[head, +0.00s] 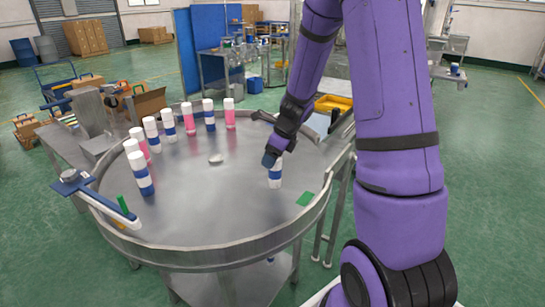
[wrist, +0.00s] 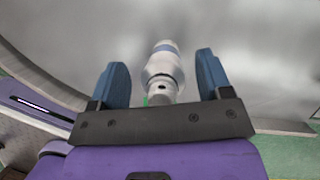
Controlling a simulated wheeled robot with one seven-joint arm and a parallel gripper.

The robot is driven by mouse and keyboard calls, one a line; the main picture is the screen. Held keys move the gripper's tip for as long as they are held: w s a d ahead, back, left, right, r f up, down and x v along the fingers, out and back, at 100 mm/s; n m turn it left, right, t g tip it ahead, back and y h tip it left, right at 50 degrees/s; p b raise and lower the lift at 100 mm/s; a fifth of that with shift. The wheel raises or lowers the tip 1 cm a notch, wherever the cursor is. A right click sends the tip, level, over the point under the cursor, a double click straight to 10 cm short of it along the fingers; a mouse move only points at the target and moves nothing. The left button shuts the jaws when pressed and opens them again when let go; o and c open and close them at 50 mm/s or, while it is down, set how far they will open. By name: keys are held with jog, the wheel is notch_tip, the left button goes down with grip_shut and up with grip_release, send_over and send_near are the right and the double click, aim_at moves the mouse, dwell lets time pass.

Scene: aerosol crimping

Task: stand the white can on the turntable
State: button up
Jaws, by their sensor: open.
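A white can with a blue band (head: 275,179) appears upright on the right part of the grey metal turntable (head: 215,210). My gripper (head: 271,158) is at the can's upper end and hides part of it in the head view. In the wrist view the can (wrist: 165,62) lies between my two blue fingers (wrist: 160,66), with a visible gap on each side. The gripper is open. Whether the can's base rests fully on the turntable is hard to tell.
Several white-capped pink and blue-banded cans (head: 170,125) stand along the turntable's left and far side. A small pale disc (head: 215,159) lies near its middle. A green patch (head: 306,199) is near the right rim, and a blue guide arm (head: 95,195) crosses the left rim. The front is clear.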

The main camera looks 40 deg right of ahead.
jog(key=v, duration=1.1)
jog(key=s+a+r+n, duration=0.9)
jog(key=a+r+n, duration=0.1)
jog(key=n, duration=0.3)
jog(key=s+a+r+n+h, duration=0.1)
jog(key=s+a+r+n, duration=0.1)
jog(key=s+n, duration=0.5)
jog(key=s+a+r+n+t+h, duration=0.1)
jog(key=s+a+r+n, duration=0.1)
jog(key=s+n, duration=0.5)
jog(key=shift+s+a+r+n+t+h, duration=0.3)
jog(key=shift+a+n, duration=0.35)
jog(key=shift+n, duration=0.35)
jog(key=shift+c, duration=0.5)
